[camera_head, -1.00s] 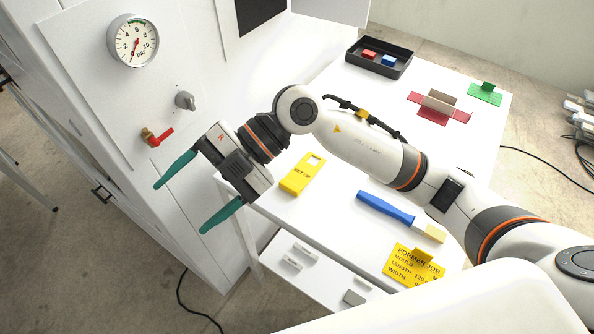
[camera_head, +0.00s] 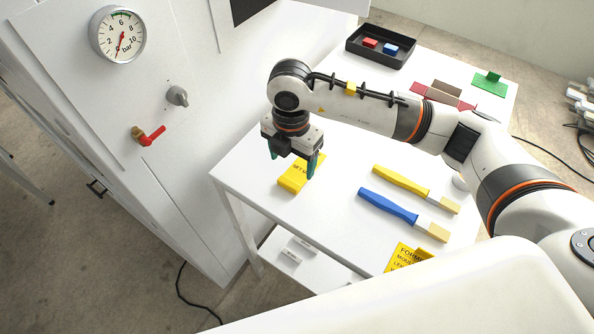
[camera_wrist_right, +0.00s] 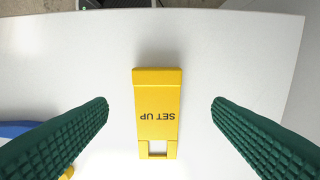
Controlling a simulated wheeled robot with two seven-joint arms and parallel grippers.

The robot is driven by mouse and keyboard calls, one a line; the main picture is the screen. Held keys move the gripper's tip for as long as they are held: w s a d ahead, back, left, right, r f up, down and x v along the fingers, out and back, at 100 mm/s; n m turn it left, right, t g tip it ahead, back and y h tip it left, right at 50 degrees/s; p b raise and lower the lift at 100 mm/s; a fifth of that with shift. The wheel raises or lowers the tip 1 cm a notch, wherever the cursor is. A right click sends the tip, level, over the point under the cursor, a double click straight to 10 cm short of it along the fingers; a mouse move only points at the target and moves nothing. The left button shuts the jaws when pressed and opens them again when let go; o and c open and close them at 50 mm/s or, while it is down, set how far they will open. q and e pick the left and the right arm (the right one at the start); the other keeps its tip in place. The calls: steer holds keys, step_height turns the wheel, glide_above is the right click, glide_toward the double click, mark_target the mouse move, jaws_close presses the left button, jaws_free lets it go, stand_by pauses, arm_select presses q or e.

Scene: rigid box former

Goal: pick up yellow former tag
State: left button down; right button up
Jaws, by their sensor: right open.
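The yellow tag (camera_head: 291,181) marked SET UP lies flat on the white table near its left edge. In the right wrist view the tag (camera_wrist_right: 157,100) is centred, with its square cut-out toward the bottom. My right gripper (camera_head: 293,166) points down over the tag, and its green fingers partly cover it in the head view. The fingers are wide open, one on each side of the tag with clear gaps, and hold nothing. I cannot tell how high the fingertips are above the table. My left gripper is not in view.
A yellow-handled brush (camera_head: 402,182) and a blue-handled brush (camera_head: 388,206) lie to the right. A yellow FORMER JOB card (camera_head: 402,257) is at the front. A black tray (camera_head: 380,60) stands at the back. A cabinet with a gauge (camera_head: 118,35) rises at left.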

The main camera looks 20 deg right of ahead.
mark_target(292, 181)
steer(key=f, duration=0.1)
steer(key=f+p, duration=0.1)
steer(key=f, duration=0.1)
steer(key=f+p, duration=0.1)
steer(key=shift+s+a+f, duration=0.15)
steer(key=shift+s+f, duration=0.05)
steer(key=shift+s, duration=0.2)
steer(key=shift+f, duration=0.35)
steer(key=shift+w, duration=0.1)
steer(key=shift+c, duration=0.5)
steer(key=c, duration=0.9)
